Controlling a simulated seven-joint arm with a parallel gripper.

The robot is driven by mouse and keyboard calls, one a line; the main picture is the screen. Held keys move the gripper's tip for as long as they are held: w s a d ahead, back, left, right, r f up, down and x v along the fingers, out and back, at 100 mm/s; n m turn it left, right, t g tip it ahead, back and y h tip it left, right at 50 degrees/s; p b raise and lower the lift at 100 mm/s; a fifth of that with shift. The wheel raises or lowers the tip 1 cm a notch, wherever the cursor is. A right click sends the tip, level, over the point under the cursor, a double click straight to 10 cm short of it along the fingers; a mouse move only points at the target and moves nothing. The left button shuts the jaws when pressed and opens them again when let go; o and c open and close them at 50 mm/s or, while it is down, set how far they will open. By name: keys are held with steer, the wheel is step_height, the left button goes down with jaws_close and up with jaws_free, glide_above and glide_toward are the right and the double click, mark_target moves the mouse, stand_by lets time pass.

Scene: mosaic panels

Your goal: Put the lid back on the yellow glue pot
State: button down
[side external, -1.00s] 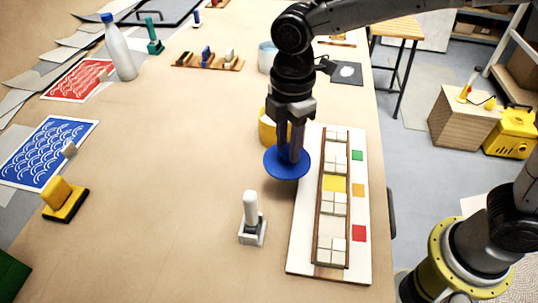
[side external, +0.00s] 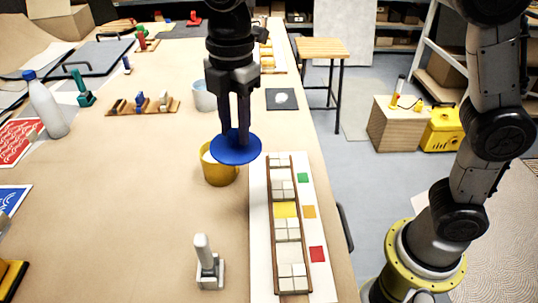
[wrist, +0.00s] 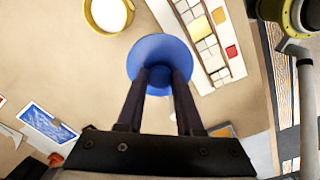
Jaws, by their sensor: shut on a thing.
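The blue round lid (side external: 230,152) is held by its top between the fingers of my gripper (side external: 237,138), which is shut on it. The lid is off the table, and in the side view it overlaps the right part of the yellow glue pot's rim. The yellow glue pot (side external: 219,175) stands upright on the table, open, with pale contents. In the wrist view the pot (wrist: 91,22) is at the top left, and the lid (wrist: 160,44) shows beside it, apart, not over the opening. My fingers (wrist: 159,76) hide part of the lid there.
A white panel (side external: 260,235) with a tiled mosaic strip (side external: 287,229) lies right of the pot. A white-and-grey upright tool (side external: 207,264) stands in front. A pale bucket (side external: 203,97) and a wooden rack (side external: 142,107) stand behind. The table left of the pot is clear.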

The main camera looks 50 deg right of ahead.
steer(key=w+d, duration=0.2)
steer(key=w, duration=0.7)
steer(key=shift+m, duration=0.7)
steer(key=shift+w+d+f, duration=0.4)
steer(key=shift+w+f, duration=0.2)
steer(key=shift+f, duration=1)
steer(key=shift+w+d+f, duration=0.35)
steer(key=shift+w+f, duration=0.2)
steer(key=shift+f, duration=1.05)
steer(key=shift+w+d+f, duration=0.4)
steer(key=shift+w+f, duration=0.2)
steer(key=shift+f, duration=1)
steer(key=shift+f, duration=0.15)
jaws_free()
step_height(320, 180, up, 7)
